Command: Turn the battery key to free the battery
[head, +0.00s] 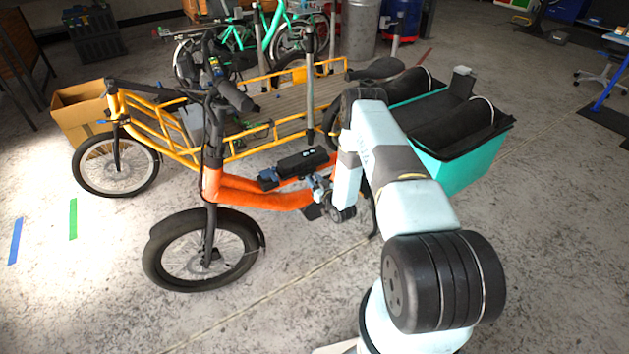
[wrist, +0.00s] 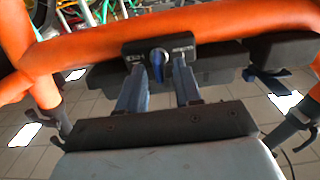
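The orange cargo bike (head: 258,193) stands upright in front of me, with a black battery (head: 303,162) on its frame. In the wrist view, the orange tube (wrist: 230,27) crosses the picture above a black lock housing (wrist: 182,48) with small white markings. A blue key (wrist: 158,58) sits in the middle of this housing. My gripper (wrist: 160,72) is open, with one finger to each side of the key and visible gaps between. The head view shows my gripper (head: 318,184) close to the bike frame; the key cannot be made out there.
A yellow cargo bike (head: 185,147) stands just behind the orange one. A teal cargo box (head: 467,158) with black covers is to the right of my arm. A cardboard box (head: 78,112) is at the left. The floor in front of the bike is clear.

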